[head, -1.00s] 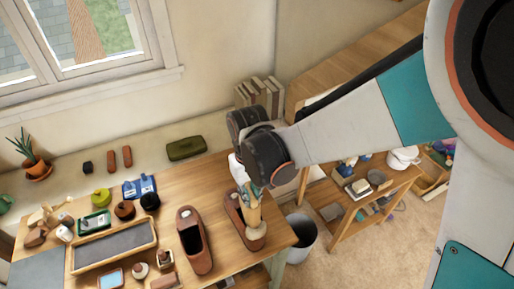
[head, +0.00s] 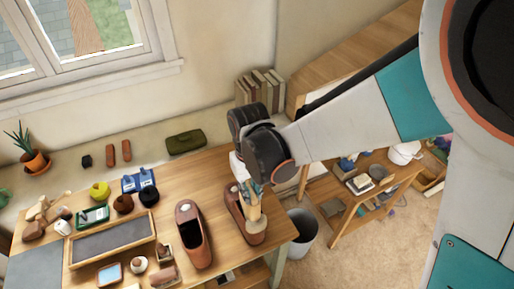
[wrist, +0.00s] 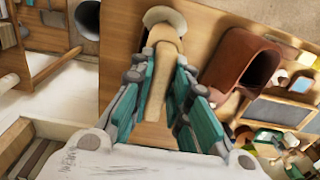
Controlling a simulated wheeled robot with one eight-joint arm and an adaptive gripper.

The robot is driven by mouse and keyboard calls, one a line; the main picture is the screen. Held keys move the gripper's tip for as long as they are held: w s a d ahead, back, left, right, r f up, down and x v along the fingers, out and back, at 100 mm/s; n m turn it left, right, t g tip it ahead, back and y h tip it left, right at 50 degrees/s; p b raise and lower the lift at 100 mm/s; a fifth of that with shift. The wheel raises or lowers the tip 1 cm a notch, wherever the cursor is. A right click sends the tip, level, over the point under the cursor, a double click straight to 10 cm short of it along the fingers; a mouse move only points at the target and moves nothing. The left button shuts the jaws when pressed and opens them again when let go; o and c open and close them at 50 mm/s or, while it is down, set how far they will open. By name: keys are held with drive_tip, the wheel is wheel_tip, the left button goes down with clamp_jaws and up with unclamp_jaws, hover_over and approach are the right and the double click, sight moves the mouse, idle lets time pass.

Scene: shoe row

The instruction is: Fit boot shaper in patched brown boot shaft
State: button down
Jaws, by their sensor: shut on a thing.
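My gripper (wrist: 158,95) is shut on the boot shaper (wrist: 165,70), a long pale wooden piece with a wider rounded end, which also shows in the head view (head: 253,209). The shaper hangs over a brown boot (head: 233,203) on the table's right side, its lower end by the boot's rear. My gripper and the shaper cover part of this boot, so I cannot tell whether the end is inside the shaft. A second brown boot (head: 191,240) stands to the left with its dark opening showing; it is also in the wrist view (wrist: 234,58). I cannot make out which boot is patched.
A slate-topped wooden tray (head: 152,238), small jars and brushes fill the table's left part. A grey bin (head: 302,232) stands on the floor past the table's right edge. A low shelf (head: 345,215) is further right. Bare wood lies behind the boots.

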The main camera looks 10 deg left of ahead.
drive_tip(key=shift+f+b, duration=2.95)
drive_tip(key=shift+f, duration=0.7)
drive_tip(key=c, duration=1.4)
unclamp_jaws()
drive_tip(key=shift+c, duration=0.2)
drive_tip(key=shift+r, duration=0.2)
wheel_tip(320, 180, up, 20)
drive_tip(key=p, duration=1.7)
drive_tip(key=shift+f+p, duration=0.2)
drive_tip(key=shift+p, duration=0.15)
